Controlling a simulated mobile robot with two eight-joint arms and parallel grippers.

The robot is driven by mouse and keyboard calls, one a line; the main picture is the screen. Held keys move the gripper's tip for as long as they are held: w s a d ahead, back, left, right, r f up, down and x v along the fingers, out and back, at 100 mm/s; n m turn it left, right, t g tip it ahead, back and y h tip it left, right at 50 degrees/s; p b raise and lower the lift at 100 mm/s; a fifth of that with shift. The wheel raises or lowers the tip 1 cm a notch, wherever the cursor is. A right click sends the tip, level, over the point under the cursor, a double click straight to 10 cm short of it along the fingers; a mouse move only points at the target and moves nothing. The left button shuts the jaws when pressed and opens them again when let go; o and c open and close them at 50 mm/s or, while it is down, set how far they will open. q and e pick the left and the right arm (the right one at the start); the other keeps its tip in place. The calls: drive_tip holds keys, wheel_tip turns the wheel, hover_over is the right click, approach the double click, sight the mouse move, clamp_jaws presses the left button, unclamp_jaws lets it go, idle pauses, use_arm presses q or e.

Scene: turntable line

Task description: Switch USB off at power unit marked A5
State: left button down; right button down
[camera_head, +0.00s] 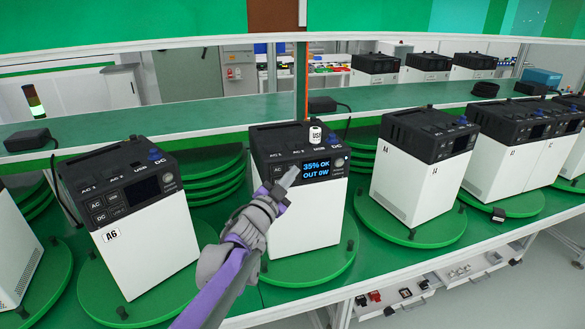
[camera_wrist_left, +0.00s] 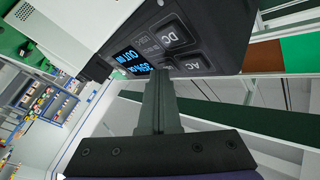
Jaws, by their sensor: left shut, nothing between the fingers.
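The middle power unit (camera_head: 308,215) is a white box with a black top and a lit display (camera_head: 316,170) reading "35% OK, OUT 0W". Its own mark is not visible; the unit to its left is marked A6. A white piece (camera_head: 315,132) with dark lettering stands on its top. My left gripper (camera_head: 291,177) is shut and empty, its tip at the front panel just left of the display. In the left wrist view, the fingers (camera_wrist_left: 160,85) reach toward the panel below the display (camera_wrist_left: 134,62), near the AC button (camera_wrist_left: 191,65) and DC button (camera_wrist_left: 173,34). Contact cannot be told.
Unit A6 (camera_head: 150,245) stands on a green turntable at left, its display dark. Another white unit (camera_head: 420,185) stands on a turntable at right, with more units beyond. A rear green shelf (camera_head: 190,117) carries small black adapters. A lower rack (camera_head: 400,290) holds small parts.

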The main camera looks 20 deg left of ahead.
use_arm(q)
drive_tip(key=shift+s+d, duration=0.45)
drive_tip(key=shift+s, duration=0.2)
drive_tip(key=shift+s+d+p, duration=0.2)
drive_tip(key=shift+s+d, duration=0.5)
drive_tip(key=shift+s, duration=0.35)
drive_tip(key=shift+s+d+p, duration=0.15)
drive_tip(key=shift+s+d, duration=0.55)
drive_tip(key=shift+s, duration=0.3)
drive_tip(key=s+a+f+n+g+y, duration=0.25)
drive_tip(key=s+f+n, duration=0.2)
drive_tip(key=s, duration=0.25)
drive_tip(key=s+a+f+n+g+y, duration=0.2)
drive_tip(key=s+f+n+g+y, duration=0.15)
drive_tip(key=s+f, duration=0.3)
drive_tip(key=s+d+f+g+h, duration=0.1)
drive_tip(key=s+f+g, duration=0.3)
drive_tip(key=s, duration=0.6)
drive_tip(key=s+d+f+n+g+h+p, duration=0.1)
drive_tip(key=s+d+f+g, duration=0.2)
drive_tip(key=s+f, duration=0.5)
drive_tip(key=shift+s+f+n+g, duration=0.2)
drive_tip(key=shift+s+n+g, duration=0.15)
drive_tip(key=shift+s, duration=0.6)
